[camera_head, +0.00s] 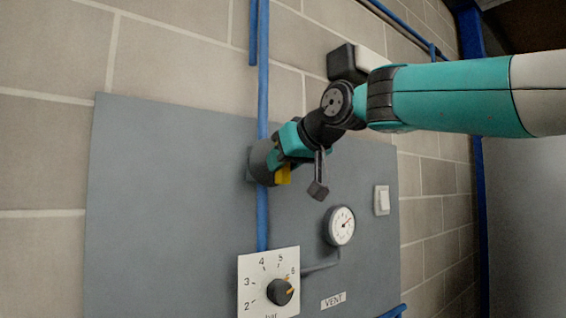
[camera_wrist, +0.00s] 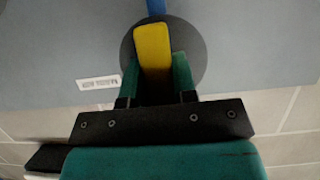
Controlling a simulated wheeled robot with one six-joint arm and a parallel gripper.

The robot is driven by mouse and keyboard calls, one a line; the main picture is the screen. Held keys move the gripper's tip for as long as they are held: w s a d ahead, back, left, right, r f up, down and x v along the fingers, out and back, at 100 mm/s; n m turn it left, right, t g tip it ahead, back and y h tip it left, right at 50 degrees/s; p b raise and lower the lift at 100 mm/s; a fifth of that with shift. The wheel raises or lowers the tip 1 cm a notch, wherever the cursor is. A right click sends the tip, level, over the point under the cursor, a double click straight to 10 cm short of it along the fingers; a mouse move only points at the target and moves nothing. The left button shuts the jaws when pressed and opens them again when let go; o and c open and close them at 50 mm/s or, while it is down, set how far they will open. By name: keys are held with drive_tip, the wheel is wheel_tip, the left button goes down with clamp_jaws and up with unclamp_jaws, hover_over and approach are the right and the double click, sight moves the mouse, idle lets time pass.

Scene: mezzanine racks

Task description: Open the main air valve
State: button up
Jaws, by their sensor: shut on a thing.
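The main air valve has a yellow lever handle (camera_wrist: 152,48) on a round dark grey body (camera_wrist: 196,48). The body also shows in the head view (camera_head: 262,160), on the blue vertical pipe in front of the grey panel. My gripper (camera_head: 282,166) is at the valve, its teal fingers shut on the yellow handle, one on each side. In the wrist view the handle lies nearly in line with the short piece of blue pipe (camera_wrist: 156,7) above it. In the head view my gripper hides most of the handle.
The grey panel (camera_head: 150,200) also bears a round gauge (camera_head: 341,225), a numbered dial with a black knob (camera_head: 281,291), a white switch (camera_head: 382,200) and a VENT label (camera_head: 333,300). A small label (camera_wrist: 98,83) near the valve is not legible. A brick wall stands behind.

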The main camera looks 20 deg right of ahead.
drive_tip(key=shift+f, duration=0.2)
drive_tip(key=o, duration=0.9)
drive_tip(key=shift+r, duration=0.1)
drive_tip(key=shift+b+v, duration=0.85)
drive_tip(key=shift+v, duration=7.85)
drive_tip(key=shift+r, duration=0.15)
